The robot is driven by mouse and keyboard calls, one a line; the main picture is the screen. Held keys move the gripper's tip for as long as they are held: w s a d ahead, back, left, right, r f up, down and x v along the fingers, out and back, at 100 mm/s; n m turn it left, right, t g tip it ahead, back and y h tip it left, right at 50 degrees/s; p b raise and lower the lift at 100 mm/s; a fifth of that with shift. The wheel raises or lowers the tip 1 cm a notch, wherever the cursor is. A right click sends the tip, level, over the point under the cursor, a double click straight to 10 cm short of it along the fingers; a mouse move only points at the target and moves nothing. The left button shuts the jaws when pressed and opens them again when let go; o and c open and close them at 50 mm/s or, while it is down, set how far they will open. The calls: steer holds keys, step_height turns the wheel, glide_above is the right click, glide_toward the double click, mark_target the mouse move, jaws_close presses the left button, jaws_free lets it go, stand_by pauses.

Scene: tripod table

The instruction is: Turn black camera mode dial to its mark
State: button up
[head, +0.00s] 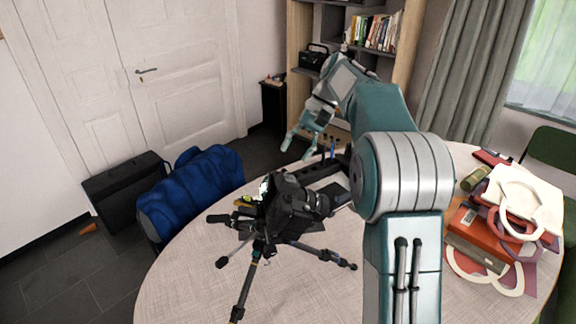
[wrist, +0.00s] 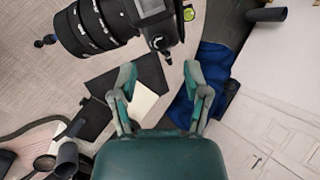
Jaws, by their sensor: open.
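A black camera (head: 290,203) with a lens stands on a black tripod (head: 254,275) on the round table. In the wrist view the camera (wrist: 155,22) and its lens (wrist: 95,27) are at the top, beyond my fingertips. The mode dial cannot be made out in either view. My gripper (head: 298,143) is open and empty, above and behind the camera in the head view. In the wrist view my gripper (wrist: 160,76) has its two fingers spread apart, with nothing between them but the background below.
A bookshelf (head: 410,50) is behind. The front left of the table has free room.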

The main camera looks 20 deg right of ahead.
steer(key=shift+x, duration=2.2)
jaws_close()
